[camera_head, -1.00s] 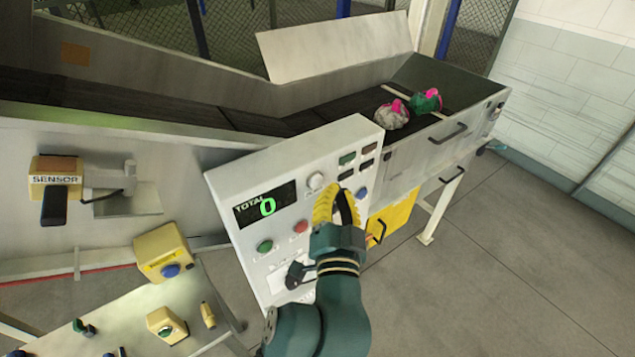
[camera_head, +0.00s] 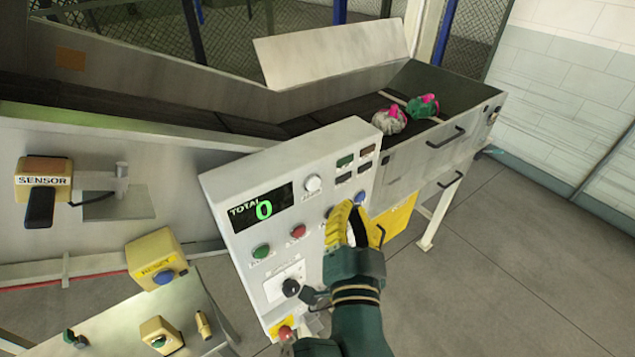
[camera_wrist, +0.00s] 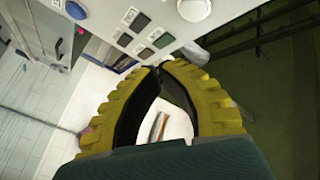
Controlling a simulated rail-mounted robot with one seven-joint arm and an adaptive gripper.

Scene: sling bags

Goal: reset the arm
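My gripper (camera_head: 345,210) has yellow ribbed fingers on a dark green wrist and is in front of the right part of the white control panel (camera_head: 224,182). In the wrist view, the fingertips of my gripper (camera_wrist: 157,72) meet, and only floor shows in the gap between the bowed fingers. It is shut and holds nothing. I cannot tell if the fingers touch the panel.
The panel's display (camera_head: 262,208) reads 0. Two sling bags, one grey (camera_head: 388,121) and one green (camera_head: 421,107), lie on the conveyor. A yellow reset box (camera_head: 155,258) and a sensor (camera_head: 43,185) are at left. Floor at right is clear.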

